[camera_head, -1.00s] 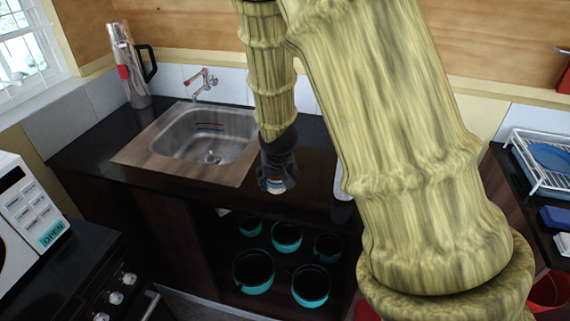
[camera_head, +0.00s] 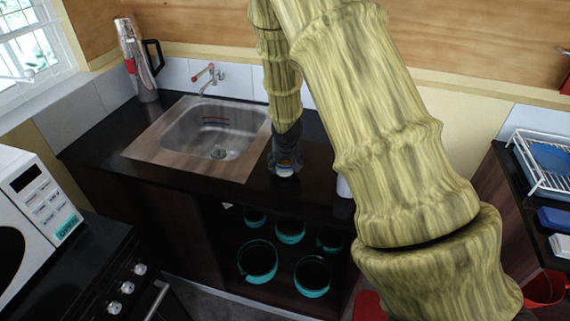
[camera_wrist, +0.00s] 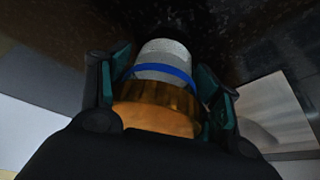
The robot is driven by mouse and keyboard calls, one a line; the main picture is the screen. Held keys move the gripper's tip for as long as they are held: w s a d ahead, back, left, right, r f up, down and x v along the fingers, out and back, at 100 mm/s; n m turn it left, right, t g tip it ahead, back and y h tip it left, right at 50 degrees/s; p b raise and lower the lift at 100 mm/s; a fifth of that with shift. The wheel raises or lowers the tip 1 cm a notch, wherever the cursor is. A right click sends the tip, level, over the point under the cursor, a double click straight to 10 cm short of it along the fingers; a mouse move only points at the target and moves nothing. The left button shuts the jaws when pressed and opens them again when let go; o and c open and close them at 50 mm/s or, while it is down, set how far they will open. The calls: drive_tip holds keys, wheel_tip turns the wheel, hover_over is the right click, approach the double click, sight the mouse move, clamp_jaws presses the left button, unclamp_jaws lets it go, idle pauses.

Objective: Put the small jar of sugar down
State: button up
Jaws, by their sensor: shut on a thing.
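The small jar of sugar (camera_wrist: 163,62) has a whitish body with a blue band and a brown-gold end toward my palm. My gripper (camera_head: 285,163) is shut on it, with one dark finger on each side in the wrist view. In the head view the jar (camera_head: 285,171) shows below the fingers, roughly upright, over the dark counter (camera_head: 313,178) right of the sink. I cannot tell whether its base touches the counter. The fingers and palm hide part of it.
The sink (camera_head: 213,132) is just left of my gripper. A white object (camera_head: 343,187), partly hidden by my arm, stands to the right near the counter's front edge. A steel flask (camera_head: 137,62) stands at the back left. Several teal-rimmed pots (camera_head: 258,262) sit below.

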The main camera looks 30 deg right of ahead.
drive_tip(key=shift+f, duration=0.35)
drive_tip(key=o, duration=1.2)
drive_tip(key=shift+r, duration=0.1)
drive_tip(key=b+v, duration=0.2)
drive_tip(key=v, duration=1)
drive_tip(key=shift+a, duration=0.1)
